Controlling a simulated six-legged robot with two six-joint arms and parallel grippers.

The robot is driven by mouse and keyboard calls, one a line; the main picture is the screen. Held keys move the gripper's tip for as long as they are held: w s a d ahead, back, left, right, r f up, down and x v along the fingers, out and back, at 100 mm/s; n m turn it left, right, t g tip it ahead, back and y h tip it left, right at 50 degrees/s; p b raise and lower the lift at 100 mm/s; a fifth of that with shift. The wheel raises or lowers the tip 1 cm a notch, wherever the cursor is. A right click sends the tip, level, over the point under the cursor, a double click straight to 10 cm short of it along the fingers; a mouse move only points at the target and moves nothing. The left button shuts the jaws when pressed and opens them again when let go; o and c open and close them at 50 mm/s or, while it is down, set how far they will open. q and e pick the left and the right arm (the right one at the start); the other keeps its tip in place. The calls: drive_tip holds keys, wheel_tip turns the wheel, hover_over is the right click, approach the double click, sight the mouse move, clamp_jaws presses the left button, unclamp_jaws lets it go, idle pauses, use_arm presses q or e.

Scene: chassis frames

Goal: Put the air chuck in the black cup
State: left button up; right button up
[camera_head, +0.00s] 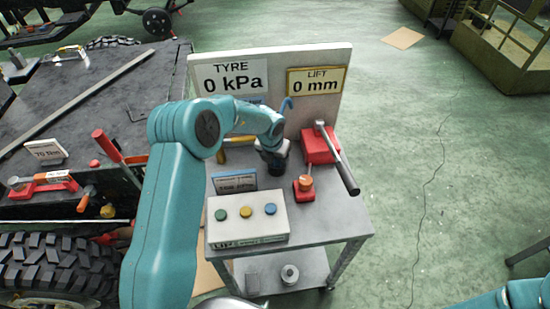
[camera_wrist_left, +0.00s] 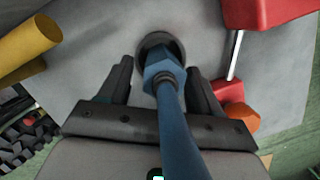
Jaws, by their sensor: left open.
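The blue air chuck (camera_wrist_left: 165,80), with a hex collar, runs up the middle of the left wrist view. Its far end is inside the round rim of the black cup (camera_wrist_left: 142,50); how deep it sits I cannot tell. A blue hooked piece (camera_head: 287,106) shows above my gripper in the head view. My left gripper (camera_wrist_left: 159,68) is open, with one finger on each side of the chuck and gaps visible. In the head view my left gripper (camera_head: 272,150) is low over the table and covers much of the cup. My right gripper is out of view; only a teal arm part shows at lower right.
The grey table (camera_head: 325,220) carries a button box (camera_head: 246,219), a red block (camera_head: 319,145) with a long-handled tool (camera_head: 338,160), and a red-orange piece (camera_head: 304,187). A yellow cylinder (camera_wrist_left: 28,45) is left of the cup. A sign panel (camera_head: 265,65) stands behind.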

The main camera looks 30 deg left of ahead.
use_arm(q)
drive_tip(key=v, duration=1.2)
drive_tip(key=shift+b, duration=0.35)
drive_tip(key=shift+w, duration=0.15)
